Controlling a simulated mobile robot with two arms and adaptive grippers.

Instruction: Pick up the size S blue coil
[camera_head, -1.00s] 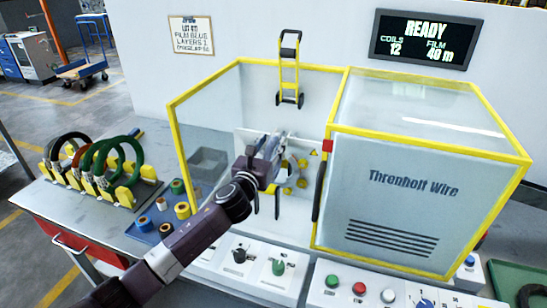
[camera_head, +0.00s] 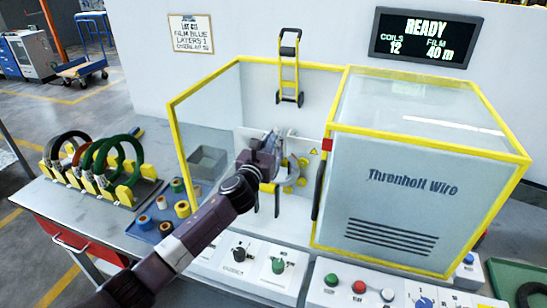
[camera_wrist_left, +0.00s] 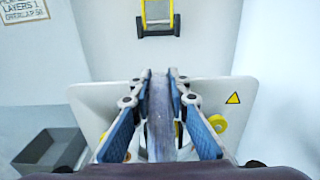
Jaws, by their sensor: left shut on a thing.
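My left gripper (camera_head: 270,148) is inside the yellow-framed machine opening, in front of the white back plate. In the left wrist view its blue-padded fingers (camera_wrist_left: 160,112) are shut on a greyish-blue coil (camera_wrist_left: 160,125) with a glossy, film-like surface. The coil stands on edge between the fingers. In the head view its pale curved edge (camera_head: 289,145) shows beside the gripper, and the rest is hidden behind my wrist. I cannot read its size. My right gripper is not in view.
A rack (camera_head: 120,200) on the left table holds several black, red and green coils. Yellow rollers (camera_head: 301,180) are close to the gripper. The yellow frame and clear side panel border the opening.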

